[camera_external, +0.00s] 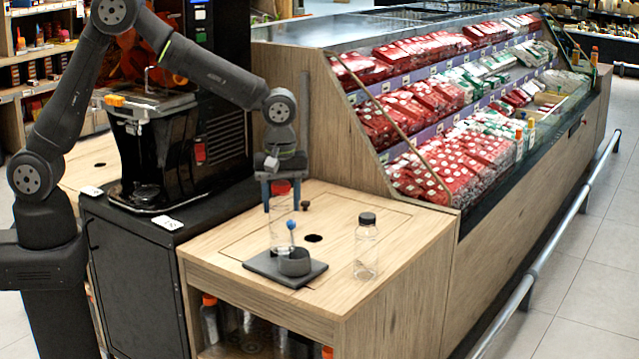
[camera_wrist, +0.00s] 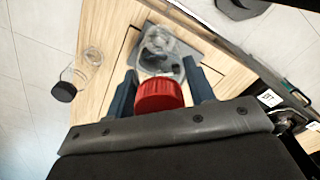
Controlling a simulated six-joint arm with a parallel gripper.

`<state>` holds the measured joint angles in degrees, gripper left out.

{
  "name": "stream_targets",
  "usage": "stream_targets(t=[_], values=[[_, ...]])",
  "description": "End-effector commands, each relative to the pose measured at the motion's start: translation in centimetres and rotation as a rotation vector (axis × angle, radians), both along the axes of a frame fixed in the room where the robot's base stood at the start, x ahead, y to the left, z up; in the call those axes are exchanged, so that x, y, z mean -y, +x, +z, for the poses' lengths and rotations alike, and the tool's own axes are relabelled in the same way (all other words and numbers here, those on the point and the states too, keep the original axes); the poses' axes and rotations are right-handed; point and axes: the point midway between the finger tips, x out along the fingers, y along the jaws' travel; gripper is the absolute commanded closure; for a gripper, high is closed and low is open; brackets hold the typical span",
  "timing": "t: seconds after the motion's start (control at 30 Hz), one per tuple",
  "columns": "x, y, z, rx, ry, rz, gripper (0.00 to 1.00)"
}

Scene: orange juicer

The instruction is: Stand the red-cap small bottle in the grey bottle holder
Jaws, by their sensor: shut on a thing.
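The small clear bottle with a red cap (camera_external: 282,187) is upright between the fingers of my gripper (camera_external: 281,196), which is shut on it near the cap. In the wrist view the red cap (camera_wrist: 160,95) sits between the two fingers of my gripper (camera_wrist: 160,72). The grey bottle holder (camera_external: 295,263), a dark round cup on a flat square base, stands on the wooden counter. The bottle's clear body hangs over the holder's base, close behind the cup. I cannot tell whether its bottom is inside the holder. The holder also shows past the cap in the wrist view (camera_wrist: 147,60).
A black-capped clear bottle (camera_external: 366,250) stands on the counter to the right of the holder. A black juicer (camera_external: 150,140) stands left; a produce display (camera_external: 440,110) is right.

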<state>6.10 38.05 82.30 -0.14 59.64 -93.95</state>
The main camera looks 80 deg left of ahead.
Motion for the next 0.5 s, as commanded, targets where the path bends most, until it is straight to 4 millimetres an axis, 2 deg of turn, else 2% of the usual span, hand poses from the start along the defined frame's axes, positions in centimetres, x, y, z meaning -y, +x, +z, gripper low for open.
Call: stream_targets(t=[0.03,0.2,0.33,0.5], values=[[-1.1,0.6,-0.8,-0.002,0.000,0.003,0.83],[-3.8,2.4,-2.7,-0.001,0.000,0.003,0.83],[-4.9,3.1,-3.5,0.000,0.000,0.001,0.83],[-5.1,3.2,-4.5,0.000,0.000,0.000,0.83]])
